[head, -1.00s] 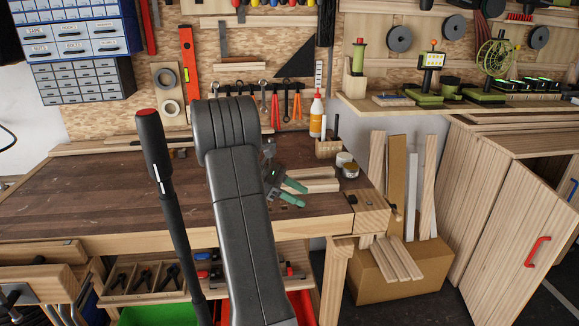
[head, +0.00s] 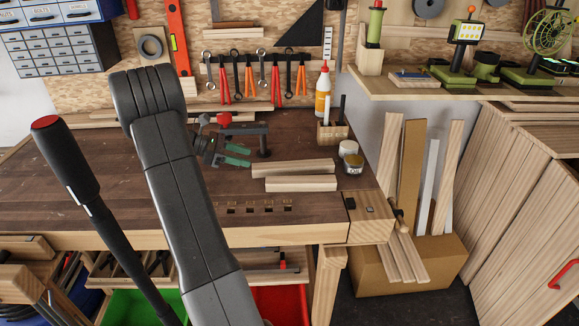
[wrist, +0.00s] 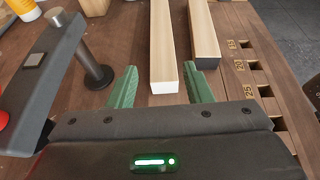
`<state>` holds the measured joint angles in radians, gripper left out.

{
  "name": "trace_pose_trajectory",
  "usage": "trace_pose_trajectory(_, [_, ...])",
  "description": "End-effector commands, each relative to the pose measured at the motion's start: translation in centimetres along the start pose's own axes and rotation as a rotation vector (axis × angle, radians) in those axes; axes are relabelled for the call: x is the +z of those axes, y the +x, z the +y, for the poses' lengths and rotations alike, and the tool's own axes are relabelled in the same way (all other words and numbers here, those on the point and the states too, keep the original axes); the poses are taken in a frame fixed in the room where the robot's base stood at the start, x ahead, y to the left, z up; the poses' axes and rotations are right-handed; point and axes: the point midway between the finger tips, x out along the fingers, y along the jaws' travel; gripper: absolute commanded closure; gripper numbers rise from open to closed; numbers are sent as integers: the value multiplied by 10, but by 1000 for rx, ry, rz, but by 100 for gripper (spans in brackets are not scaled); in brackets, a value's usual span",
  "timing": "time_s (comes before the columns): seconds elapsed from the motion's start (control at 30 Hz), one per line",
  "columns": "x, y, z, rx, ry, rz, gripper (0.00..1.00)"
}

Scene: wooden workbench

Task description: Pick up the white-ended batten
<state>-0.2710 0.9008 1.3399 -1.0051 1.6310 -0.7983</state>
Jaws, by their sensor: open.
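Two pale wooden battens lie side by side on the bench. In the wrist view, the left one has a white near end (wrist: 164,87) and the right one has a black end (wrist: 206,58). In the head view, the white-ended batten (head: 293,168) is the farther one and the black-ended batten (head: 301,184) is nearer. My gripper (head: 246,156) is open and empty, its green fingers pointing at the battens' left ends. In the wrist view, my gripper (wrist: 158,75) has its fingertips on either side of the white end. The height gap cannot be told.
A dark bar-shaped tool on a post (head: 245,130) stands close behind my gripper; it also shows at the left of the wrist view (wrist: 45,70). A glue bottle (head: 323,90), wooden holder (head: 331,134) and tins (head: 353,163) stand behind the battens. Slots line the bench front.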

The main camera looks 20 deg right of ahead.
Motion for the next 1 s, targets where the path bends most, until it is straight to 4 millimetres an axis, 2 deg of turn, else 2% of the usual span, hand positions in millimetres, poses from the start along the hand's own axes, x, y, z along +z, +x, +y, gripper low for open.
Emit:
trace_pose_trajectory(0.1, [0,23,-1,-3,0,0,55])
trace_pose_trajectory(0.47, [0,50,-2,-2,-1,0,55])
trace_pose_trajectory(0.7, [0,85,-4,-3,-1,0,55])
trace_pose_trajectory(0.8, [-1,92,-4,-1,-1,0,55])
trace_pose_trajectory(1.0, [-1,92,-4,0,0,1,56])
